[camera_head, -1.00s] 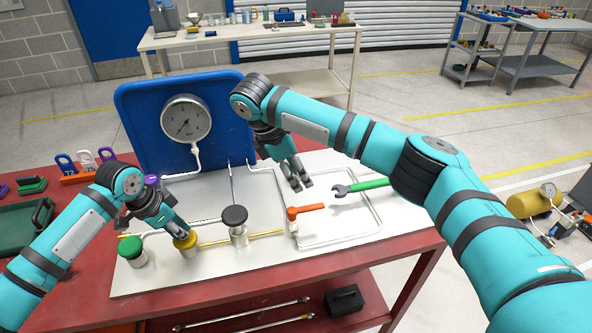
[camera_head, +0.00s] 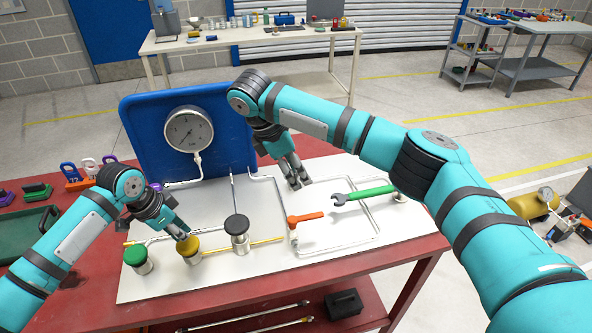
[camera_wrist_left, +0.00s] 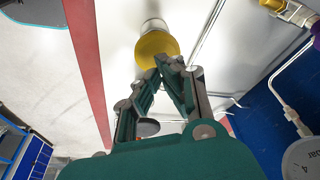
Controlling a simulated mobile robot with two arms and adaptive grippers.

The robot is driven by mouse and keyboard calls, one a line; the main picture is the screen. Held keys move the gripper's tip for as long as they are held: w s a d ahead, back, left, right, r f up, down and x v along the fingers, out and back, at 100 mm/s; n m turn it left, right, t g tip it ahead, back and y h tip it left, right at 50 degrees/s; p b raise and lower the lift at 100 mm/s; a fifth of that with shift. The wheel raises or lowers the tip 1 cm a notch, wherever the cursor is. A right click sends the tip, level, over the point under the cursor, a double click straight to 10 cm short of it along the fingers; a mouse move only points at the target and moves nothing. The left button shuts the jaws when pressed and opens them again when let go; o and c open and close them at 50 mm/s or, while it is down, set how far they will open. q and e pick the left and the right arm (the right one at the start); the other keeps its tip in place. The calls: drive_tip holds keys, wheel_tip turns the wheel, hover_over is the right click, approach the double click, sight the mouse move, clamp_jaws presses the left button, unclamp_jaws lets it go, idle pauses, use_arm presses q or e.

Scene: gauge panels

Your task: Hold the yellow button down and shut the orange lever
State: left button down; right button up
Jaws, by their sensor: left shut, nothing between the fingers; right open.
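The yellow button (camera_head: 188,246) is a round cap on a metal post near the front left of the white panel. My left gripper (camera_head: 184,236) is shut and empty, with its fingertips at the top of the yellow button. In the left wrist view the fingertips (camera_wrist_left: 172,62) overlap the edge of the yellow button (camera_wrist_left: 156,47); whether it is pressed cannot be told. The orange lever (camera_head: 306,217) points right from its pipe on the panel. My right gripper (camera_head: 299,182) is open and empty, above the panel behind the orange lever.
A green button (camera_head: 134,252) and a black button (camera_head: 237,225) flank the yellow one. A green-handled wrench-shaped piece (camera_head: 364,194) is right of the orange lever. A gauge (camera_head: 188,130) is mounted on the blue board (camera_head: 232,115) behind. The panel's front right is clear.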

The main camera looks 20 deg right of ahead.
use_arm(q)
drive_tip(key=shift+r+p, duration=2)
drive_tip(key=shift+r, duration=0.1)
